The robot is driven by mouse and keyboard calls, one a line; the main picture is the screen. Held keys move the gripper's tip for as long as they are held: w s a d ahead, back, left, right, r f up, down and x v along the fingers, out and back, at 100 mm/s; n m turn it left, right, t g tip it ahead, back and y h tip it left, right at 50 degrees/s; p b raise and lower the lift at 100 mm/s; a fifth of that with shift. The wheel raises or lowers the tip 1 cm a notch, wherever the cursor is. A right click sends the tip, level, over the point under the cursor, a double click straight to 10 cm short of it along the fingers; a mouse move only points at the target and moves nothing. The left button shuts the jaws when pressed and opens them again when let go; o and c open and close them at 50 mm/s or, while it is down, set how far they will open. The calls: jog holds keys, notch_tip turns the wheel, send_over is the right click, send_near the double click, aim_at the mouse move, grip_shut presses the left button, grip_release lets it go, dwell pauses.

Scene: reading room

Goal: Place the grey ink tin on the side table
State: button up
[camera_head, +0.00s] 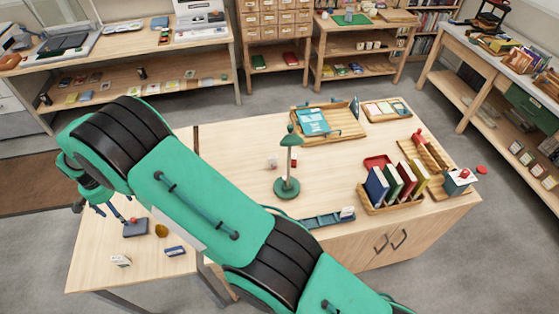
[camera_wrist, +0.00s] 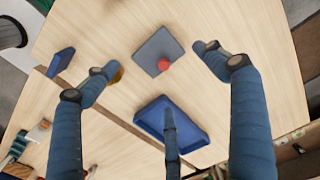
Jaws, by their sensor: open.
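The side table (camera_head: 88,268) is the pale wooden top at lower left in the head view. A flat, square grey piece (camera_wrist: 150,43) with a round red thing (camera_wrist: 163,65) on or against it lies on pale wood in the wrist view. It looks like the dark square piece (camera_head: 135,230) on the side table. I cannot tell for certain that it is the grey ink tin. My gripper (camera_wrist: 152,65) is open, its blue fingers spread above the table around this piece. None is seen closed on anything. My arm hides part of the tables in the head view.
A blue tray (camera_wrist: 196,138) lies beneath my middle finger. A yellow-brown lump (camera_head: 161,230), a blue block (camera_head: 175,251) and a small white block (camera_head: 121,261) are on the side table. The larger table bears a green lamp (camera_head: 287,187) and a book rack (camera_head: 372,205).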

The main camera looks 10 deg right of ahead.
jog(key=w+d+r+t, duration=0.1)
jog(key=w+d+r, duration=0.2)
jog(key=d+r, duration=0.65)
jog(key=w+d+r, duration=0.3)
jog(key=d+r, duration=0.5)
jog(key=r, duration=0.3)
jog(key=s+d+r+t+y, duration=0.1)
jog(key=s+d+r, duration=0.1)
jog(key=d+r, duration=0.7)
jog(key=s+d+r, duration=0.2)
jog(key=d+r, duration=0.5)
jog(key=d, duration=0.4)
jog(key=s+d+r+t, duration=0.1)
jog(key=s+d+r, duration=0.4)
jog(key=d, duration=0.4)
jog(key=s+d+r+t, duration=0.1)
jog(key=s+d+r, duration=0.2)
jog(key=s+d, duration=0.45)
jog(key=s+d+f, duration=0.1)
jog(key=s+d, duration=0.5)
jog(key=s, duration=0.3)
jog(key=s+d+f+t+h, duration=0.1)
jog(key=s+d, duration=0.6)
jog(key=s, duration=0.2)
jog(key=shift+s+d+f+t, duration=0.15)
jog(key=shift+s+d+t, duration=0.15)
jog(key=shift+s, duration=0.05)
